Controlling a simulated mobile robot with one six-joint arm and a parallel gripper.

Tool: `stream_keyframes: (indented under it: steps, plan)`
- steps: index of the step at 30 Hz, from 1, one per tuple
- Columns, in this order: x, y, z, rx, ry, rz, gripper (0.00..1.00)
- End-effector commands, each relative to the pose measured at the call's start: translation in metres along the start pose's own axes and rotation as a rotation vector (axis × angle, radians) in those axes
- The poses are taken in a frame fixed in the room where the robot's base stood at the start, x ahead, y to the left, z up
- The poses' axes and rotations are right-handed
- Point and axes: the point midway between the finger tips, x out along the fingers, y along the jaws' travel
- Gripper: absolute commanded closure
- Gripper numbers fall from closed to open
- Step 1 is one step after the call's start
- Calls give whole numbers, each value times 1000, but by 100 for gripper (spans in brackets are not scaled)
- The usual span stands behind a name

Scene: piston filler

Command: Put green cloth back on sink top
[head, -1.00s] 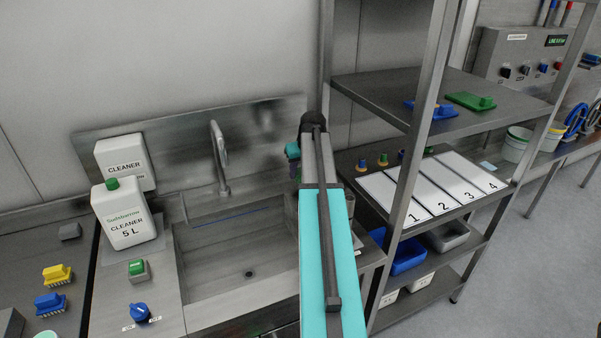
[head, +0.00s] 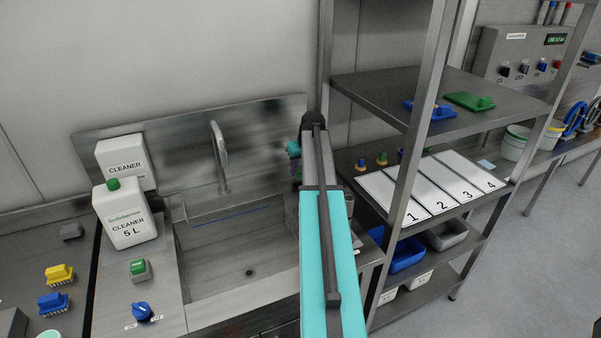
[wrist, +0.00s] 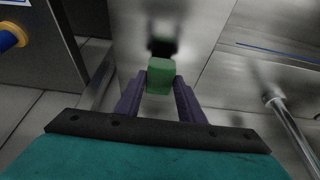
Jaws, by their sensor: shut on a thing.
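My gripper (wrist: 160,88) is shut on a green block-like piece, which I take to be the green cloth (wrist: 160,74). The piece sits between the two purple fingertips, in front of a shiny steel surface with a dark reflection; I cannot tell whether it touches that surface. In the head view my gripper (head: 294,152) is beyond the right end of the sink basin (head: 215,262), near the steel back panel (head: 262,125). My arm hides most of the sink top to the right of the basin, and the cloth cannot be made out there.
The tap (head: 220,160) stands behind the basin, left of my gripper; it also shows in the wrist view (wrist: 290,120). A steel shelf rack (head: 420,155) stands close on the right. Cleaner containers (head: 125,215) stand on the left.

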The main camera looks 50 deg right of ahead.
Motion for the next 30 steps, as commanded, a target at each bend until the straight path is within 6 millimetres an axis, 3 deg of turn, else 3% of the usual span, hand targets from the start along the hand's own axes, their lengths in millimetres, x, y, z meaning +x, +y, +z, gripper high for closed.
stream_keyframes:
  steps: [9, 22, 23, 25, 30]
  plan:
    - [20, 0, 9, 0, -1, -1, 86]
    - [24, 0, 10, 0, -1, 0, 86]
    - [24, 0, 10, 0, -1, 0, 62]
    - [23, 0, 10, 0, -1, 0, 50]
    - [23, 0, 10, 0, -1, 0, 46]
